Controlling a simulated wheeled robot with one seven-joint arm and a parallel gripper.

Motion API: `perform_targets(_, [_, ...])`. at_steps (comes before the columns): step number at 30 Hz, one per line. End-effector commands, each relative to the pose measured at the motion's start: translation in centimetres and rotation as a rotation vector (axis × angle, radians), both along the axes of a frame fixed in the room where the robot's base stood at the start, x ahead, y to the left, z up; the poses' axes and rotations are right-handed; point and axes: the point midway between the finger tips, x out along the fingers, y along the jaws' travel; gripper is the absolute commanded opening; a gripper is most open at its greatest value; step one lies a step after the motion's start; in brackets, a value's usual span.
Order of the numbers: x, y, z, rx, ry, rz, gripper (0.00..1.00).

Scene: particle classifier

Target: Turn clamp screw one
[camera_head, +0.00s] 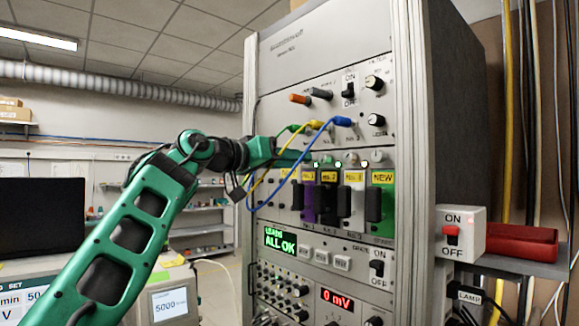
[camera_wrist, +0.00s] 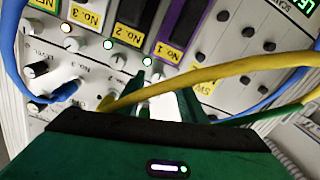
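Clamp screw one (camera_wrist: 160,77), a pale knob above the purple No.1 module (camera_wrist: 185,32), lies between my green fingertips in the wrist view, partly hidden. My gripper (camera_wrist: 165,86) has its fingers apart on either side of this screw; contact is not clear. In the head view my gripper (camera_head: 308,158) is at the top of the purple module (camera_head: 309,203), and the arm hides the screw. Similar pale screws show above module No.2 (camera_wrist: 117,60) and module No.3 (camera_wrist: 75,45).
A yellow lead (camera_wrist: 215,78) crosses close in front of my fingers. A blue lead (camera_head: 300,150) loops beside my gripper. A green NEW module (camera_head: 380,205) stands at the right of the row. The display (camera_head: 281,240) reads LEADS ALL OK. A switch box (camera_head: 460,233) juts out right.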

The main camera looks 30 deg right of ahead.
Motion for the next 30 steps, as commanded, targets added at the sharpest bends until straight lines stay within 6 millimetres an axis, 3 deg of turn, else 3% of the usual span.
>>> perform_targets(15, [-1.6,8.5,0.0,0.000,0.001,0.001,0.38])
perform_targets(21, [-1.9,9.9,-0.1,0.001,0.003,0.002,0.38])
perform_targets(30, [-1.9,10.0,-0.1,0.002,0.003,0.001,0.38])
